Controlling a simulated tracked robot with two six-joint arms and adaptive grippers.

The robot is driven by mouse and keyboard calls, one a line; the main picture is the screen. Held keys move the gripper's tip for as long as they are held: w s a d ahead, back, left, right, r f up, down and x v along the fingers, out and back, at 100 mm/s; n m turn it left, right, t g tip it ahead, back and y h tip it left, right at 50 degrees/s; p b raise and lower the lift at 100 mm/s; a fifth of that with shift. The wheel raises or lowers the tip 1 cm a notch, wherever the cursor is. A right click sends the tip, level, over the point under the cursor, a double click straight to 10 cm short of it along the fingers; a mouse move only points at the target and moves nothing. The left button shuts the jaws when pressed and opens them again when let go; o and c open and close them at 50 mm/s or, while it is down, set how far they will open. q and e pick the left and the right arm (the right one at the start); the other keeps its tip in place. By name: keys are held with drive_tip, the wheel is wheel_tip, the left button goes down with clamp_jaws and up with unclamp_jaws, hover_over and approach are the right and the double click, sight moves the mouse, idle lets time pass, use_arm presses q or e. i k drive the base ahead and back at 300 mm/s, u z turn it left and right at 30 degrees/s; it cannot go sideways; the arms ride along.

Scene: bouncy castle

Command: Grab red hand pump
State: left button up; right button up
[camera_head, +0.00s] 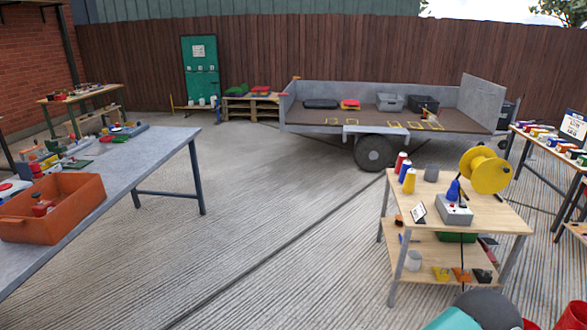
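I cannot make out the red hand pump for certain. A small red item (41,207) stands in the orange crate (62,226) on the grey table at the left; its shape is too small to identify. Another red item (36,170) sits behind the crate among several small things. Neither gripper shows in the head view.
The grey table (150,152) fills the left side. A wooden trolley (493,216) with a yellow reel (485,170) stands at the right. A flatbed trailer (300,112) stands at the back. Another table is at the far right. The middle floor is clear.

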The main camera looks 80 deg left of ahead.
sight(39, 210)
drive_tip(key=u, duration=0.1)
drive_tip(key=i, duration=0.25)
drive_tip(key=u, duration=2.7)
drive_tip(key=i, duration=0.2)
drive_tip(key=u, duration=1.45)
drive_tip(key=k, duration=0.7)
drive_tip(key=u, duration=0.25)
drive_tip(key=i, duration=0.7)
drive_tip(key=z, duration=0.35)
drive_tip(key=k, duration=0.15)
drive_tip(key=u, duration=0.1)
